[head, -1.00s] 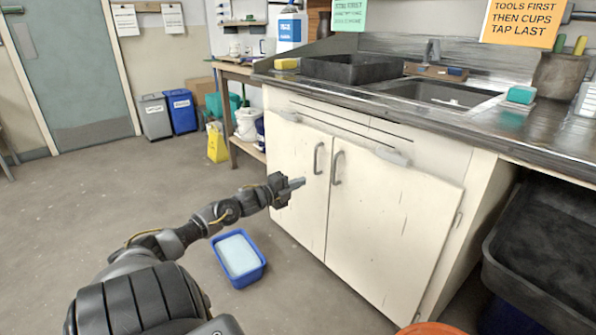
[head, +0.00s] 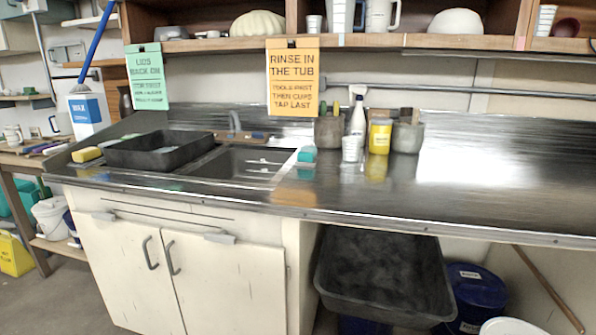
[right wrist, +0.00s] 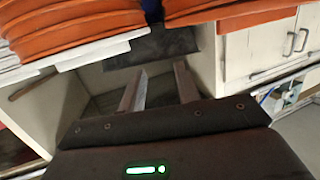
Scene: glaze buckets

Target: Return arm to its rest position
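My right gripper (right wrist: 158,84) shows in the right wrist view with its two fingers apart and nothing between them. Beyond the fingers are a dark surface and a pale cabinet (right wrist: 258,52). My left gripper and arm are not in the head view. Neither arm shows in the head view, so where my right gripper hangs relative to the counter cannot be told from there.
A metal counter (head: 470,190) with a sink and black tub (head: 160,148) spans the head view. A large dark bin (head: 385,275) and blue bucket (head: 478,290) stand underneath. Orange and white layered edges (right wrist: 70,30) fill the top of the right wrist view.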

